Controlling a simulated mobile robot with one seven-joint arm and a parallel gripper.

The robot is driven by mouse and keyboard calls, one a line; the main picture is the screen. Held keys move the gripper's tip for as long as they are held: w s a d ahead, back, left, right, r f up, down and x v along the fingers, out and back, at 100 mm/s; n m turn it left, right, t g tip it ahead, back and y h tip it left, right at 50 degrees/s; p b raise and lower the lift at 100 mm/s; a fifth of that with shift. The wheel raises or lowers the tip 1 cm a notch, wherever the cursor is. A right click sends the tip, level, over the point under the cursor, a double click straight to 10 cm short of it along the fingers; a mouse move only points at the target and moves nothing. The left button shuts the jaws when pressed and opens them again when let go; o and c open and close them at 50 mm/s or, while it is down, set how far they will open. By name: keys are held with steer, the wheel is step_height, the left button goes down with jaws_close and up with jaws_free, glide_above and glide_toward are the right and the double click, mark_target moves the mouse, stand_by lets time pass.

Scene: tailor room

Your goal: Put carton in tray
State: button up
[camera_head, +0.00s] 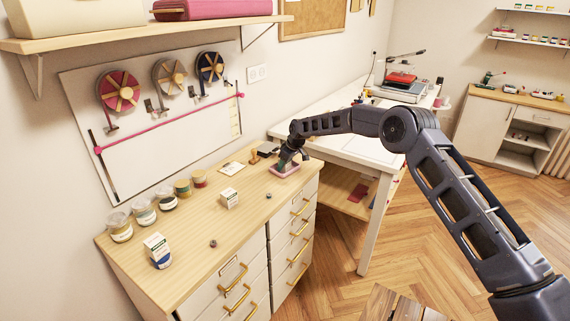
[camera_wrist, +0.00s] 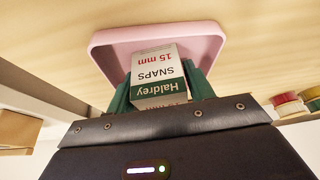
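A white and green carton (camera_wrist: 160,75) marked "Haldrey SNAPS 15 mm" is between the green fingers of my gripper (camera_wrist: 163,92), which look shut on it. In the wrist view the pink tray (camera_wrist: 110,42) lies right behind the carton's far end. In the head view my gripper (camera_head: 289,161) is low over the pink tray (camera_head: 287,172) near the far end of the wooden cabinet top. The carton cannot be made out clearly there. Whether it touches the tray floor I cannot tell.
Several jars (camera_head: 144,211) line the wall side. Small dark items (camera_head: 268,149) lie behind the tray. A white table (camera_head: 340,143) adjoins the far end.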

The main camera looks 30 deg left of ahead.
steer(key=shift+o, duration=1.1)
steer(key=shift+r, duration=0.2)
steer(key=v, duration=1.2)
